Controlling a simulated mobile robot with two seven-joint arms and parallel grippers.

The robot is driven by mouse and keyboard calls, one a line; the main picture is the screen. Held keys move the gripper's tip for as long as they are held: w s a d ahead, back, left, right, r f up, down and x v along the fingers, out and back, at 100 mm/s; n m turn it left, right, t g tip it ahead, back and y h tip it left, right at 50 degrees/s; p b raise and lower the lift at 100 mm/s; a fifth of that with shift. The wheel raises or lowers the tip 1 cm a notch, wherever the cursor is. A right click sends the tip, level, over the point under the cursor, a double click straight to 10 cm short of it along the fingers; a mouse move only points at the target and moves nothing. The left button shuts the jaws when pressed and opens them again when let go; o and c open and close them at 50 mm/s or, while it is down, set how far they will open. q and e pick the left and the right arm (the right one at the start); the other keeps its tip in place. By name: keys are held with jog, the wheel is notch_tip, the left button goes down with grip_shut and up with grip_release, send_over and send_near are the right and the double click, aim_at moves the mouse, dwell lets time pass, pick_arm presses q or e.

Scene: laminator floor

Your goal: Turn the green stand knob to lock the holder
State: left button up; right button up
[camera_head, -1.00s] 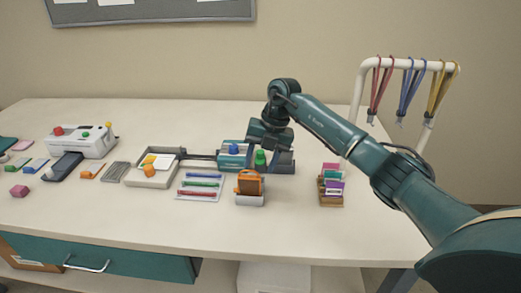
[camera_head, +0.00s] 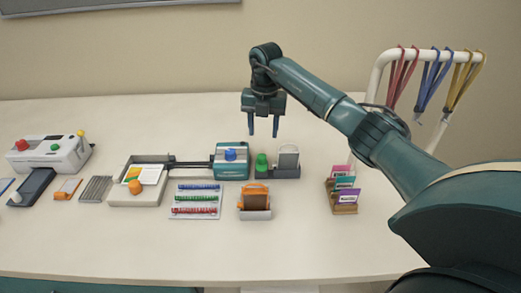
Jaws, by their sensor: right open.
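The green knob (camera_head: 262,162) stands upright on a dark stand base (camera_head: 286,173) on the table. A clear and white upright holder (camera_head: 288,157) sits on the same base, just right of the knob. My right gripper (camera_head: 264,133) is open and empty, with its fingers pointing down. In the picture it is above and slightly behind the knob, apart from it. My left gripper is not in view.
A teal device with a blue knob (camera_head: 230,155) adjoins the stand's left. The table front is clear.

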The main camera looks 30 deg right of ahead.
aim_at(262, 156)
notch_tip(262, 156, down, 9)
jog(key=shift+w+a+f+p, duration=0.1)
jog(key=shift+w+f+p, duration=0.1)
jog(key=shift+p, duration=0.35)
jog(key=shift+c, duration=0.5)
jog(key=c, duration=0.9)
